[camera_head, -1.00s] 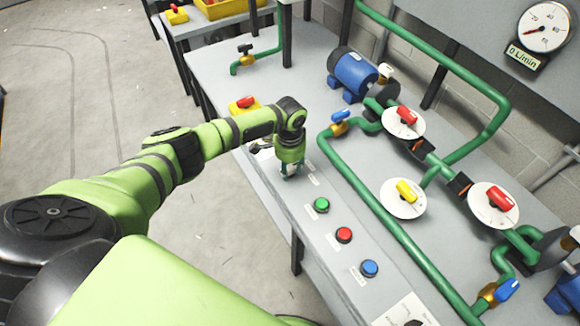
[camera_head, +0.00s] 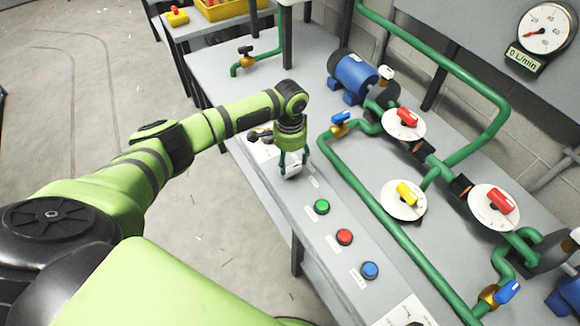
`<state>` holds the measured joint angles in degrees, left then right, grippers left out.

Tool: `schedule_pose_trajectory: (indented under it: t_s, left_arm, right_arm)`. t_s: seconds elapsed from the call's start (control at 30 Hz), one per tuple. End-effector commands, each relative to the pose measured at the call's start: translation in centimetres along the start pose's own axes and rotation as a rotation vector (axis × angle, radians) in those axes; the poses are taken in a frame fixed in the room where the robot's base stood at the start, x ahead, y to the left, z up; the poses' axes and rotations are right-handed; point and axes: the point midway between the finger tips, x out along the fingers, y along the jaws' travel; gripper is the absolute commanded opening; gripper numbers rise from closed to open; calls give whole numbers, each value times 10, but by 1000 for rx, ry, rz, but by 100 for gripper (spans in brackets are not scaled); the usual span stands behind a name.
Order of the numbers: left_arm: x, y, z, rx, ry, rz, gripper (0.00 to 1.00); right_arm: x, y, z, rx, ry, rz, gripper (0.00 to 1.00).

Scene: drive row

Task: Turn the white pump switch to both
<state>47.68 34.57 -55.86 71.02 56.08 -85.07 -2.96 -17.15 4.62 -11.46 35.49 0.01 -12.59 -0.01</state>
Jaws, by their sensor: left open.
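My left gripper (camera_head: 291,168) points down over the sloped grey front panel (camera_head: 310,225) of the bench, its fingers open. A small white piece (camera_head: 292,171) shows at the fingertips and looks like the white pump switch. The fingers partly hide it, so I cannot tell its setting or whether they touch it. A black knob (camera_head: 261,137) on a white plate is just left of the gripper, partly behind the arm. My right gripper is not in view.
Green (camera_head: 321,206), red (camera_head: 344,236) and blue (camera_head: 370,269) buttons run along the panel. Green pipes (camera_head: 385,225) with red and yellow valve handles and a blue motor (camera_head: 352,73) stand behind. A gauge (camera_head: 545,32) reads 0 L/min.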

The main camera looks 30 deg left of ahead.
Motion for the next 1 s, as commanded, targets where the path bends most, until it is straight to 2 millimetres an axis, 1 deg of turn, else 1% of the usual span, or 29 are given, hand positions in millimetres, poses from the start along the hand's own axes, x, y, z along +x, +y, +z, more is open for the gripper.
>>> schedule_pose_trajectory:
  t_s: [0.03,0.2,0.3,0.4,0.57,0.93,1.0]
  left_arm:
    - [-12,-1,0,2,3,-2,62]
    - [-44,0,0,1,2,-1,62]
    - [-56,0,0,1,0,0,62]
    - [-64,0,0,1,-1,0,62]
    - [-66,0,1,0,-3,1,62]
    - [-66,0,1,0,-2,1,62]
    - [-64,3,1,5,-2,2,62]
  right_arm:
    - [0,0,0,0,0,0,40]
    - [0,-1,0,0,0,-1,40]
    - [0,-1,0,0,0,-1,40]
    - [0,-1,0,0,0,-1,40]
    - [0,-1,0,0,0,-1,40]
    - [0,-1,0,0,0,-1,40]
    - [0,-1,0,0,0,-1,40]
